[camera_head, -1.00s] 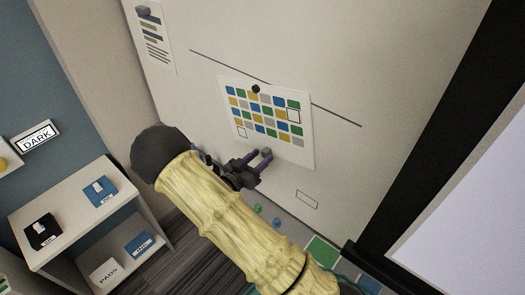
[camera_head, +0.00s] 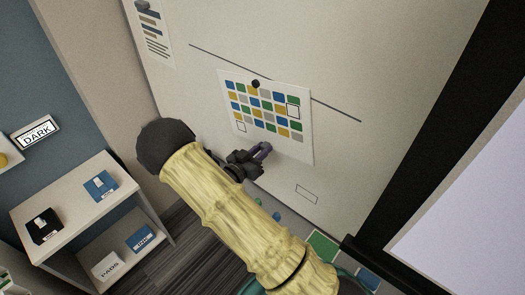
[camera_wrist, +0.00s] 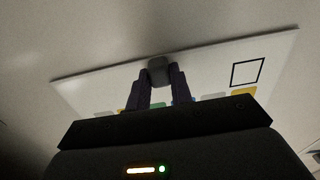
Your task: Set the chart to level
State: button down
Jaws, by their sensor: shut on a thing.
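The chart (camera_head: 304,150) is a white sheet with rows of blue, green, yellow and grey squares, on the pale wall in the head view. A black round pin (camera_head: 256,84) is at its top edge. The chart's top edge is not parallel to the dark line (camera_head: 335,110) on the wall; its right end sits above the line. My gripper (camera_head: 264,149) is at the chart's lower edge, its purple fingers shut on a small grey tab (camera_wrist: 157,66). In the wrist view the chart (camera_wrist: 215,77) lies behind the fingers.
A shelf unit (camera_head: 72,187) with blue and black items stands at the left, below a DARK sign (camera_head: 36,134). A notice (camera_head: 154,40) hangs at the upper left. A small outlined rectangle (camera_head: 306,195) is on the wall below the chart. A black-framed screen (camera_head: 465,190) is at the right.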

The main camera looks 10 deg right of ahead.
aim_at(258, 139)
jog(key=w+a+m+b, duration=0.1)
jog(key=b, duration=0.1)
jog(key=w+a+f+b, duration=0.1)
jog(key=shift+w+m+b, duration=0.35)
jog(key=shift+w+m, duration=0.05)
jog(key=shift+w+a+r+m+b, duration=0.25)
jog(key=shift+w+a+m+b, duration=0.1)
jog(key=shift+w, duration=0.1)
jog(key=c, duration=1.2)
grip_release()
jog(key=shift+c, duration=0.2)
